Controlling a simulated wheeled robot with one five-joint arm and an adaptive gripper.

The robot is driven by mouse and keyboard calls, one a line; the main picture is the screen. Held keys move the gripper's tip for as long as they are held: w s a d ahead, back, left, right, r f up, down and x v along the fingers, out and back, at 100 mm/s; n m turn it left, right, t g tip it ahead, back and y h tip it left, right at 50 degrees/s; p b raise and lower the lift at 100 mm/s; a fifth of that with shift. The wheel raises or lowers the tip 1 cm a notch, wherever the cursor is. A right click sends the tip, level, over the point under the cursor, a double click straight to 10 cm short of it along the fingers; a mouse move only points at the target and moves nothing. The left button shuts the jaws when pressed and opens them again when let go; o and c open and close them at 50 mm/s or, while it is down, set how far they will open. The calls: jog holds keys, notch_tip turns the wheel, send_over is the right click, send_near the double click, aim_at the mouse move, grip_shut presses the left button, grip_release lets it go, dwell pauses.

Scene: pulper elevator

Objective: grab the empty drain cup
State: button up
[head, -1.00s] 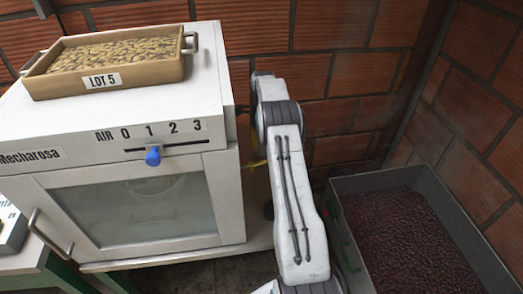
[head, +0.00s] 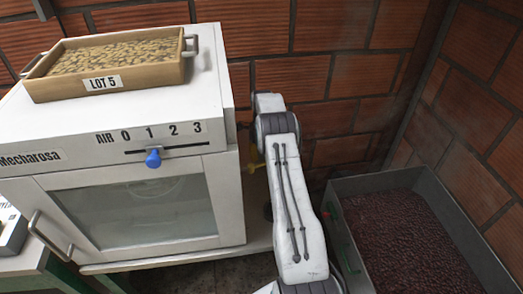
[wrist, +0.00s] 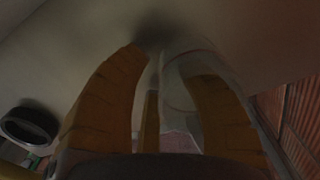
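In the wrist view, the yellow-brown fingers of my gripper (wrist: 160,65) reach upward with a gap between them. A clear, see-through cup-like shape (wrist: 178,85) shows faintly between and around the fingers, mostly by the right one. It looks like the drain cup, but the view is dark and its outline is unclear. I cannot tell whether the fingers press on it or what it holds.
The white Mecharosa machine (head: 218,185) has a blue slider (head: 153,158) and the LOT 5 tray (head: 140,83) on top. A small yellow part (head: 257,167) is by its right side. A bin of dark beans (head: 360,262) stands right of my arm. A dark round object (wrist: 30,126) is at left.

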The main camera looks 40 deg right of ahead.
grip_shut()
jog(key=shift+r, duration=0.15)
dwell(0.4)
